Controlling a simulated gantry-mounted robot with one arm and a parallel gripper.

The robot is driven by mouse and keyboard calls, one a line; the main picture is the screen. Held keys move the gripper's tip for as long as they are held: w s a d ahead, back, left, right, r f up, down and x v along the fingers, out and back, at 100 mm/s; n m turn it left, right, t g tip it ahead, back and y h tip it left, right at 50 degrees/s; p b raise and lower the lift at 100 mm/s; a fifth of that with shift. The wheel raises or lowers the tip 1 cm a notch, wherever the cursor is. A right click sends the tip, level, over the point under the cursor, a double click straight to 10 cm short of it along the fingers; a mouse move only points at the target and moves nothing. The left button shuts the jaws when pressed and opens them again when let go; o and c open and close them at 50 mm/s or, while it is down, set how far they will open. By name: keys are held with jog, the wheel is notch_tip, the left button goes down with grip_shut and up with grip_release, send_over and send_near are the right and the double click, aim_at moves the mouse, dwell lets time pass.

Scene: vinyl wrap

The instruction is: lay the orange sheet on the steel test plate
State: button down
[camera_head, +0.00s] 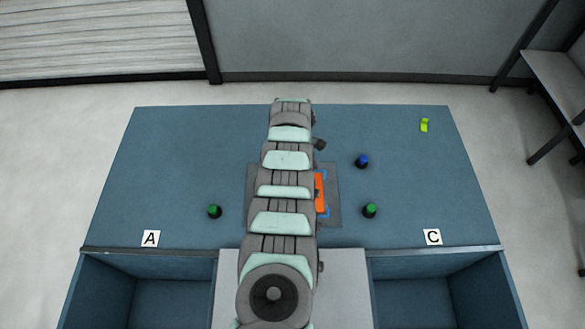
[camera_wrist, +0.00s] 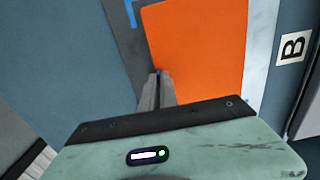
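The orange sheet (camera_head: 320,193) shows as a narrow strip beside my arm in the head view, over the grey steel test plate (camera_head: 334,215). Blue corner marks (camera_head: 326,211) show beside it. In the wrist view the orange sheet (camera_wrist: 200,45) is large and flat, and it covers part of the plate (camera_wrist: 122,50) and its marks. My gripper (camera_wrist: 158,74) has its fingers close together at the sheet's edge and appears shut on it. The sheet seems raised, but its gap to the plate is unclear. My arm hides the fingers and much of the plate in the head view.
A blue-topped peg (camera_head: 362,161) and green-topped pegs (camera_head: 370,210) (camera_head: 214,211) stand around the plate. A small yellow-green object (camera_head: 424,125) lies at the back right. Open bins labelled A (camera_head: 150,238) and C (camera_head: 433,237) are at the front. The left table area is mostly clear.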

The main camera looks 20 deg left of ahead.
jog(key=c, duration=1.6)
grip_release()
jog(key=shift+o, duration=0.2)
notch_tip(320, 180, up, 3)
jog(key=p, duration=0.3)
jog(key=shift+r, duration=0.1)
notch_tip(320, 180, up, 8)
jog(key=shift+f, duration=0.25)
